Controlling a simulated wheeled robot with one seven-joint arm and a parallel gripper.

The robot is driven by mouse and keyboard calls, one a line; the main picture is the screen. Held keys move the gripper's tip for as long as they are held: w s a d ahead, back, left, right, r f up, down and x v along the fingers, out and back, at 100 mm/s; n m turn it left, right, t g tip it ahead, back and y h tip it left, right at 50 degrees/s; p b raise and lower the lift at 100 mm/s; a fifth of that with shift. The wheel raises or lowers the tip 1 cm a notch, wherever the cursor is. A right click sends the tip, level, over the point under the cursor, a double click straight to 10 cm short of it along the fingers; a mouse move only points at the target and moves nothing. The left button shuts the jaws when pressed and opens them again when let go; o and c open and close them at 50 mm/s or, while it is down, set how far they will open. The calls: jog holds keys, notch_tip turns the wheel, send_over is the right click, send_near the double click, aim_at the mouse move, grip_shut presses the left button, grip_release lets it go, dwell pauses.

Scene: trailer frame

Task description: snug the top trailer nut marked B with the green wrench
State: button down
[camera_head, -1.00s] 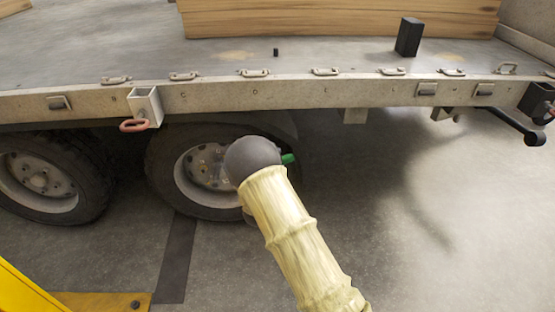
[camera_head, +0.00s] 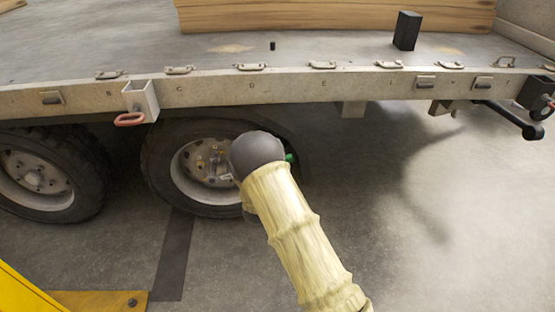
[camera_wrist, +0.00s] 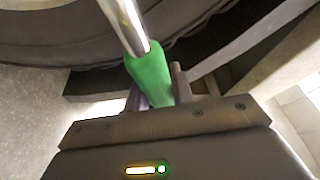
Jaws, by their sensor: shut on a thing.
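The green wrench has a green handle (camera_wrist: 150,75) and a bright metal shaft (camera_wrist: 124,18) that runs up out of the wrist view. My gripper (camera_wrist: 159,88) is shut on the green handle. In the head view my arm hides the gripper, and only a small bit of the green wrench (camera_head: 289,157) shows at its right, in front of the near wheel (camera_head: 164,180). That wheel has a pale rim with several nuts (camera_head: 214,158), partly covered by my arm. I cannot make out a nut marked B, nor whether the wrench head touches any nut.
The trailer's side rail (camera_head: 210,93) carries faint letters and several lashing rings and runs above the wheels. A bracket with a red ring (camera_head: 130,119) juts from it. A second wheel (camera_head: 45,175) stands at left. Yellow structure (camera_head: 20,292) fills the lower left corner. Floor at right is open.

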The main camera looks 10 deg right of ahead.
jog(key=shift+f, duration=0.1)
jog(key=shift+d+f+m+g+b, duration=0.2)
jog(key=shift+f+m+b, duration=0.25)
jog(key=shift+f+b, duration=0.3)
jog(key=shift+d+f+m+g+b, duration=0.15)
jog(key=shift+f+m+b, duration=0.35)
jog(key=shift+f, duration=0.5)
jog(key=shift+f+m+g+b, duration=0.35)
jog(key=shift+f+m+b, duration=0.4)
jog(key=shift+f+b, duration=0.75)
jog(key=shift+f, duration=0.1)
jog(key=shift+r+n+t+p, duration=0.5)
jog(key=shift+r+n+p, duration=0.5)
jog(key=shift+r, duration=0.85)
jog(key=shift+a+r+n+p, duration=0.2)
jog(key=shift+r+n+p, duration=0.25)
jog(key=shift+r, duration=0.4)
jog(key=shift+a+r+n+p, duration=0.15)
jog(key=shift+r+n+p, duration=0.1)
jog(key=shift+r+p, duration=0.45)
jog(key=shift+r, duration=0.15)
